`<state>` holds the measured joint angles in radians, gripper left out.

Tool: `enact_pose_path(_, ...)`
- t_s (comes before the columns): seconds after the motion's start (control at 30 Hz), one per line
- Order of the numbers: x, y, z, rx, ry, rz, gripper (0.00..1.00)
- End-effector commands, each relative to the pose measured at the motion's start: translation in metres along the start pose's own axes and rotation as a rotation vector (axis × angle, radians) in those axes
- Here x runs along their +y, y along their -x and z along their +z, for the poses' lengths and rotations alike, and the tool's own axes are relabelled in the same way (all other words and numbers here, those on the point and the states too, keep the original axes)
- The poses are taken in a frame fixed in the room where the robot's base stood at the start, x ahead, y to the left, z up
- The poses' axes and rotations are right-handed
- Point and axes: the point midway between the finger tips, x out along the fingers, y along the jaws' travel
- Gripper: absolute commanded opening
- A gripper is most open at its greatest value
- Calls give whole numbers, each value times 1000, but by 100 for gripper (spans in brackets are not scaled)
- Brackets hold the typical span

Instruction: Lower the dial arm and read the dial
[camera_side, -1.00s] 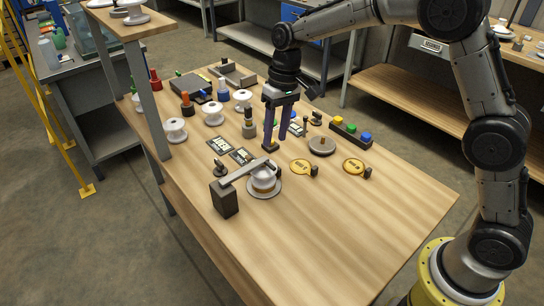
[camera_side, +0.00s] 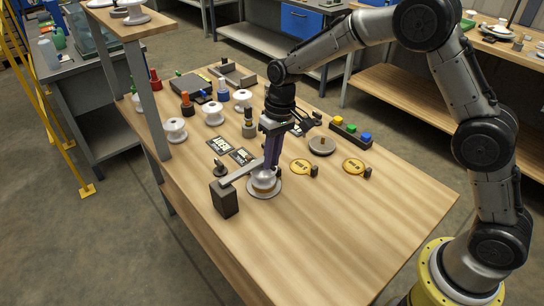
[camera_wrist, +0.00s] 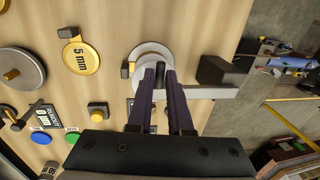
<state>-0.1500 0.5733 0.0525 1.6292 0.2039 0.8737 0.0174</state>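The grey dial arm (camera_side: 243,172) reaches from a dark block (camera_side: 224,198) to above a white round insulator (camera_side: 264,187) on a flat disc. In the wrist view the arm (camera_wrist: 208,92) runs right from under my fingers to the block (camera_wrist: 217,72). My gripper (camera_side: 270,164) points down at the arm's far end, over the insulator. In the wrist view, my two purple fingers (camera_wrist: 160,74) stand on either side of a small dark upright piece. Whether they press on it cannot be told. The fingers hide part of the insulator (camera_wrist: 150,52).
White spools (camera_side: 175,130) stand at the left, and a button box (camera_side: 351,135) at the back right. The front right tabletop is clear.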

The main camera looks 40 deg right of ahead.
Motion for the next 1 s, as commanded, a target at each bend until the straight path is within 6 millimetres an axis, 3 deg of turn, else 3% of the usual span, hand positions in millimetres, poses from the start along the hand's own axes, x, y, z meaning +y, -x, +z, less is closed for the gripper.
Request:
enact_pose_path(0.1, 0, 0, 0, 0, 0, 0, 0)
enact_pose_path(1.0, 0, 1, 0, 1, 1, 0, 0)
